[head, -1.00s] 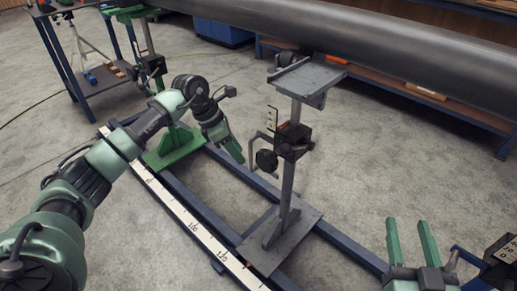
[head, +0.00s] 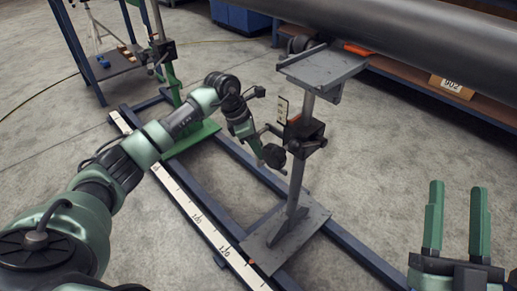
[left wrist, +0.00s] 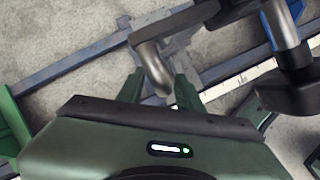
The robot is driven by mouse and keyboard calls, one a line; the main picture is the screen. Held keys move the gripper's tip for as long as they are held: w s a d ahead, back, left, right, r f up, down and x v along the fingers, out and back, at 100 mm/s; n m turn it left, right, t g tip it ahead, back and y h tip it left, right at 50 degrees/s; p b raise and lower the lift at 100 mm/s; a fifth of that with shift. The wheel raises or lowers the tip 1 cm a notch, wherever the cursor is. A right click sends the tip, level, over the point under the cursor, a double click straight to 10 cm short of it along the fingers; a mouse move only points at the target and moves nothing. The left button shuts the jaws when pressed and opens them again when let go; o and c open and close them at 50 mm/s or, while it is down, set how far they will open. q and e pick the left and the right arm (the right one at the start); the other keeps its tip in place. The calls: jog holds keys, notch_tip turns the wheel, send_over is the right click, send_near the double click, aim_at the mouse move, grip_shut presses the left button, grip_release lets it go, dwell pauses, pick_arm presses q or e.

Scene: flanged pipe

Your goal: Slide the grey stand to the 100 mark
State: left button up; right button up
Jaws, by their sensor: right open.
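The grey stand (head: 297,190) stands upright on blue rails, with a flat top plate (head: 322,66) and a grey base plate (head: 285,240). A white scale strip (head: 195,215) runs along the near rail; its small numbers are hard to read. A small red mark (head: 250,262) shows at the base's near corner. My left gripper (head: 268,152) is at the stand's handle, beside the black clamp block (head: 303,133). In the left wrist view its fingers (left wrist: 160,90) are apart, with the grey handle (left wrist: 150,62) between them and gaps visible. My right gripper (head: 456,215) is open and empty at lower right.
A large grey pipe (head: 420,38) passes overhead behind the stand. A green stand (head: 190,135) is on the rails at the far left. Shelving (head: 470,108) stands at the back right. Concrete floor lies clear around the rails.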

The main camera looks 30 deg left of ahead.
pick_arm(q)
jog(key=shift+w+f, duration=0.1)
jog(key=shift+f, duration=0.1)
grip_shut()
dwell(1.4)
